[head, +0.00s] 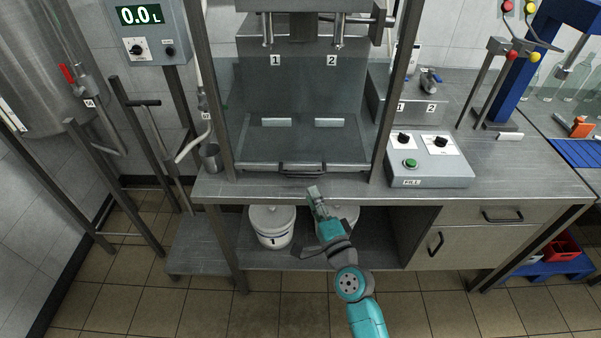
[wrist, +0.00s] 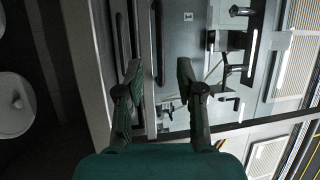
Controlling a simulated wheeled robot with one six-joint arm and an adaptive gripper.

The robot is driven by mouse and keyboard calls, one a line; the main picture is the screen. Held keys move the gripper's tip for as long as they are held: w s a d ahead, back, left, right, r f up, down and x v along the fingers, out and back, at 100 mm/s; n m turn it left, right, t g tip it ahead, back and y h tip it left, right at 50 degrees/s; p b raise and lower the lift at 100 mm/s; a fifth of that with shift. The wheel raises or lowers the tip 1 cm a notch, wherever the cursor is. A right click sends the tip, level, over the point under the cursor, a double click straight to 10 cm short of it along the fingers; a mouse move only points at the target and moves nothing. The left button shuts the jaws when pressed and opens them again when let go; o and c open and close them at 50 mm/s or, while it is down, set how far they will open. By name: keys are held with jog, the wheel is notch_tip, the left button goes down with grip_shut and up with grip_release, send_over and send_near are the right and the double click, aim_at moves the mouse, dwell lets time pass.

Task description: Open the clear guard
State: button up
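The clear guard (head: 255,167) is a see-through panel on the front of the filling machine, down between its two uprights. A dark bar handle (head: 303,167) sits at the middle of its bottom rail. My gripper (head: 314,192) is just in front of and slightly right of the handle, near the bench's front edge. In the wrist view, my gripper (wrist: 158,70) has its two fingers wide apart with nothing held. A dark bar, seemingly the handle (wrist: 158,38), shows beyond the fingers and between them. Whether a finger touches it I cannot tell.
Behind the guard are two nozzles and two white pads. A control box (head: 430,160) with a green button stands right of the machine. A metal cup (head: 211,157) hangs at the left upright. White buckets (head: 272,226) stand on the shelf below. The floor in front is clear.

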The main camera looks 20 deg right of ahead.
aim_at(301, 173)
jog(key=x, duration=0.8)
jog(key=shift+w, duration=0.35)
grip_shut()
